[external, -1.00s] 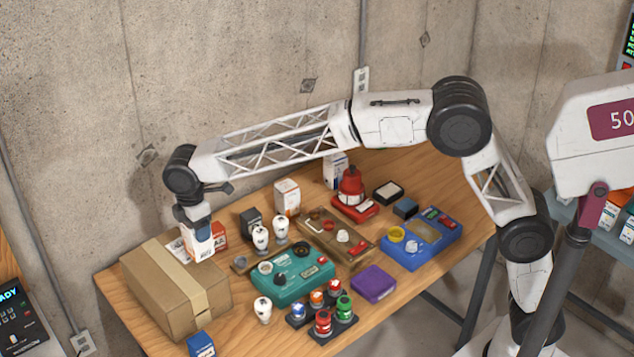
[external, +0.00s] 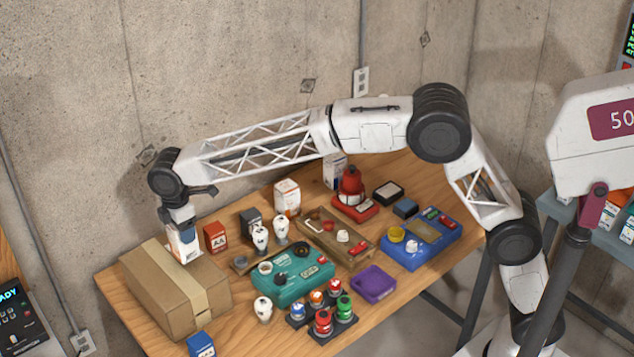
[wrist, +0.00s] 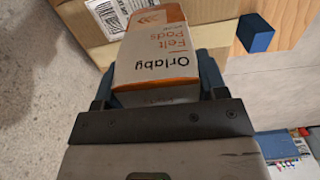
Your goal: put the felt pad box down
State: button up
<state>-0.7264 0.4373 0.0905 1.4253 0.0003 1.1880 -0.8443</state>
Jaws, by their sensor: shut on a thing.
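The felt pad box (wrist: 157,48) is white with an orange top and the words "Felt Pads" in the wrist view. My gripper (wrist: 158,85) is shut on it, with a finger on each side. In the external view the felt pad box (external: 184,244) hangs upright below my gripper (external: 182,227), over or on the back right part of the cardboard carton (external: 170,290). I cannot tell whether its bottom touches the carton.
A red AA battery box (external: 215,237) stands just right of the carton. A blue box (external: 201,345) sits at the carton's front. Several bulbs, a teal panel (external: 290,280) and coloured buttons crowd the table to the right. The concrete wall is close behind.

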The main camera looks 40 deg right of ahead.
jog(key=shift+f, duration=1.3)
jog(key=shift+f, duration=0.1)
jog(key=o, duration=0.9)
jog(key=shift+o, duration=0.2)
notch_tip(320, 180, up, 12)
jog(key=shift+r, duration=0.1)
